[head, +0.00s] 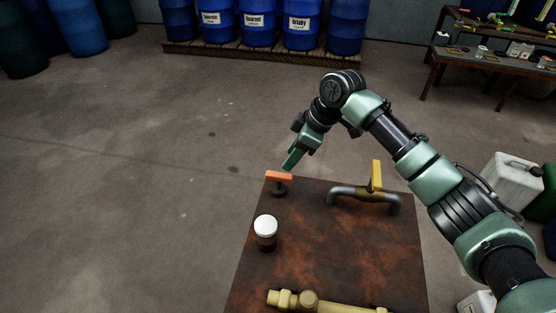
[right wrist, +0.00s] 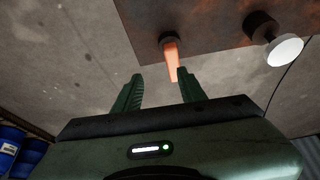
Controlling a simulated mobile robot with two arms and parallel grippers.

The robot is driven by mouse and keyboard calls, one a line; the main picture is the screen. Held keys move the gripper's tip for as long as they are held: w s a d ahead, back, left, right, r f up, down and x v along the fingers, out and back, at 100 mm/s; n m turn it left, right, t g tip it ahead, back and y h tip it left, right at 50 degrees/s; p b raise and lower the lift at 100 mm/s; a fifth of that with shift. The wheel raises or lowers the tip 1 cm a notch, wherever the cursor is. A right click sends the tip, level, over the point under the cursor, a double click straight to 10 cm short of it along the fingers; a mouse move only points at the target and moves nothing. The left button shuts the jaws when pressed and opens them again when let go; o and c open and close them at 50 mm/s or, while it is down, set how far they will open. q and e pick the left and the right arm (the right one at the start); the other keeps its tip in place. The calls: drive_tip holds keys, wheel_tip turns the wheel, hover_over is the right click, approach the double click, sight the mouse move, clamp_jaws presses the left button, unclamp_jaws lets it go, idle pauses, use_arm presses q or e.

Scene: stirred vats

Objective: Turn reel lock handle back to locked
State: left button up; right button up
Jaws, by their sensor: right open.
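An orange handle (head: 278,177) stands on a short dark base near the far left corner of the rusty tabletop (head: 340,255). I take it to be the reel lock handle. My right gripper (head: 289,162) is just beyond and above the handle, its fingers pointing down toward it. In the right wrist view the gripper (right wrist: 160,88) is open, with nothing between its fingers. There the orange handle (right wrist: 171,62) lies ahead, close to the tip of the right-hand finger. I cannot tell whether they touch. My left gripper is not in view.
A grey pipe with a yellow lever (head: 377,176) is to the right, and a brass fitting (head: 310,301) is at the front. Blue barrels (head: 258,22) stand on a pallet behind. The floor left is clear.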

sight(279, 174)
drive_tip(key=shift+s+a+f+n+g, duration=0.1)
drive_tip(key=shift+s+a+n+g, duration=0.25)
drive_tip(key=shift+a, duration=0.1)
drive_tip(key=shift+s+a+f, duration=0.15)
drive_tip(key=shift+s+f, duration=0.05)
drive_tip(key=shift+s, duration=0.15)
drive_tip(key=p+x, duration=0.1)
drive_tip(key=x, duration=0.5)
drive_tip(key=shift+s+f, duration=0.15)
drive_tip(key=shift+f, duration=0.05)
clamp_jaws()
